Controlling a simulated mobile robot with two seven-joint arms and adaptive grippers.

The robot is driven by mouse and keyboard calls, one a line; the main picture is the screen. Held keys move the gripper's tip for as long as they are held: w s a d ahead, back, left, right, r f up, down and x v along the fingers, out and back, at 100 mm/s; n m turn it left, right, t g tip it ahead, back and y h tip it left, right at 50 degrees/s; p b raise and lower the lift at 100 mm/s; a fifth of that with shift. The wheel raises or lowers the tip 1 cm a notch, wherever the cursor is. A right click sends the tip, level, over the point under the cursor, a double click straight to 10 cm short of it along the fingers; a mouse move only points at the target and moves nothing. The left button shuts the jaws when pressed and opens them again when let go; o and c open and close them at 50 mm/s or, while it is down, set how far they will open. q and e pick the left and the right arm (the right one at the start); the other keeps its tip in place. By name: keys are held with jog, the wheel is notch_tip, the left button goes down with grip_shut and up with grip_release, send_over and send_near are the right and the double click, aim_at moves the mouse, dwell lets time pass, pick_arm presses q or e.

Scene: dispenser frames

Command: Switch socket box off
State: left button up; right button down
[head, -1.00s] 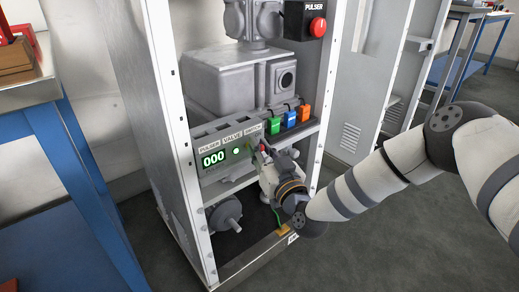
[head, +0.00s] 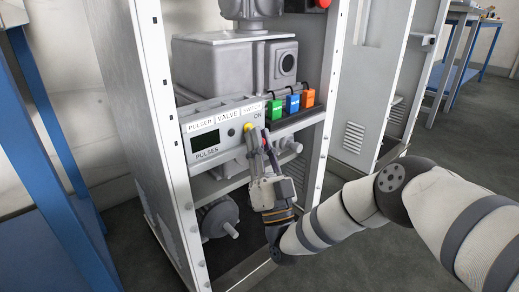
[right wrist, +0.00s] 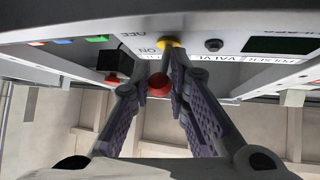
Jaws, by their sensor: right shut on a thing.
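The socket box (head: 200,122) is a grey unit on the cabinet shelf, with PULSER, VALVE and switch labels. Its display (head: 205,141) is dark. My right gripper (head: 260,142) is at this knob. My left gripper is not in view.
Green (head: 275,109), blue (head: 292,103) and orange (head: 308,98) plugs stand right of the box. The cabinet's front post (head: 165,120) rises on the left. A grey flanged part (head: 220,217) lies below. A blue-legged table (head: 45,150) stands at left.

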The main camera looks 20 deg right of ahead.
jog(key=shift+f+m+b, duration=0.15)
jog(key=shift+m+b, duration=0.15)
dwell(0.4)
jog(key=c, duration=1.5)
grip_release()
jog(key=shift+w+t, duration=0.1)
jog(key=shift+t, duration=0.2)
jog(key=v, duration=1.2)
jog(key=shift+a, duration=0.1)
